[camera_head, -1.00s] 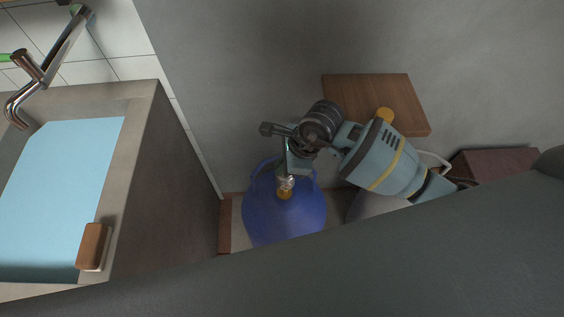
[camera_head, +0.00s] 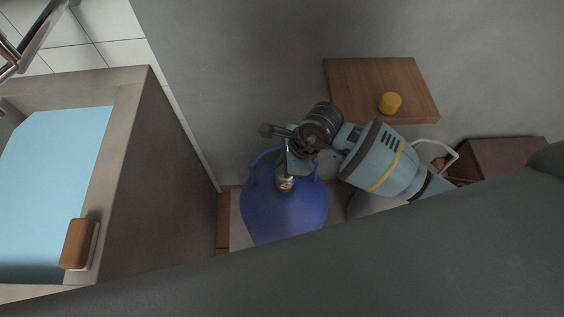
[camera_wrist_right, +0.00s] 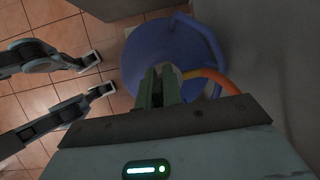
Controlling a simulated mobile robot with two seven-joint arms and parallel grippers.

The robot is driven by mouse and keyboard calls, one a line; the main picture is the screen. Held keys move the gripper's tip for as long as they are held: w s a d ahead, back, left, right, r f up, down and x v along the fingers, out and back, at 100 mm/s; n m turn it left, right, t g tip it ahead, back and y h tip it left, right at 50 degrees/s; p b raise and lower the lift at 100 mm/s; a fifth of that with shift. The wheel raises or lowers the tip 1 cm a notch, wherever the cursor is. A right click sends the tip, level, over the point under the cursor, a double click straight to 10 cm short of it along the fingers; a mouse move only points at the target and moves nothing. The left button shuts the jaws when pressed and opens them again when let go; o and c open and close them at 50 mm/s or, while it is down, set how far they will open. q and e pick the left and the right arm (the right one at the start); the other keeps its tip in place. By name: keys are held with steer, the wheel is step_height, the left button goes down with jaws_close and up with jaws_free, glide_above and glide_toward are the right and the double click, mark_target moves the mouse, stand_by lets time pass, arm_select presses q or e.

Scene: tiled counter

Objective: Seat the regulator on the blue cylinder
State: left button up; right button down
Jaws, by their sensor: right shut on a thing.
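The blue cylinder (camera_head: 285,215) stands upright in the lower middle of the head view, and also shows in the wrist view (camera_wrist_right: 140,65). My right gripper (camera_head: 287,178) is directly over its top, shut on the small silvery regulator (camera_head: 286,185). The regulator is at the cylinder's neck; whether it is seated or just above cannot be told, as the fingers hide most of it. In the wrist view the green fingers (camera_wrist_right: 160,88) are close together, with an orange hose (camera_wrist_right: 212,79) running right. My left gripper (camera_wrist_right: 98,74) shows there, fingers apart and empty.
A wooden board (camera_head: 365,85) with a yellow cylindrical piece (camera_head: 389,103) is right of the cylinder. A dark reddish box (camera_head: 505,156) is farther right. A sink block (camera_head: 150,165) with a brown-handled item (camera_head: 79,244) stands left. A grey wall rises close behind.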

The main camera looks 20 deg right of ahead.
arm_select(q)
steer(key=shift+f, duration=0.1)
arm_select(e)
steer(key=shift+w+r, duration=0.1)
steer(key=shift+w, duration=0.35)
stand_by(0.4)
arm_select(q)
steer(key=shift+s+f+b, duration=0.3)
steer(key=shift+f+b, duration=0.2)
steer(key=shift+s+f+b, duration=0.25)
steer(key=shift+f+b, duration=0.2)
arm_select(e)
steer(key=shift+f, duration=1.55)
stand_by(0.9)
arm_select(q)
steer(key=shift+r, duration=0.1)
arm_select(e)
steer(key=shift+r, duration=0.15)
arm_select(q)
steer(key=shift+w+r+p, duration=0.45)
steer(key=shift+r+p, duration=0.25)
steer(key=shift+r, duration=0.1)
steer(key=shift+w+r+p, duration=0.45)
steer(key=shift+r+p, duration=0.3)
steer(key=shift+w+r+p, duration=0.45)
steer(key=shift+r+p, duration=0.25)
steer(key=shift+r, duration=0.1)
arm_select(e)
steer(key=shift+r, duration=2.9)
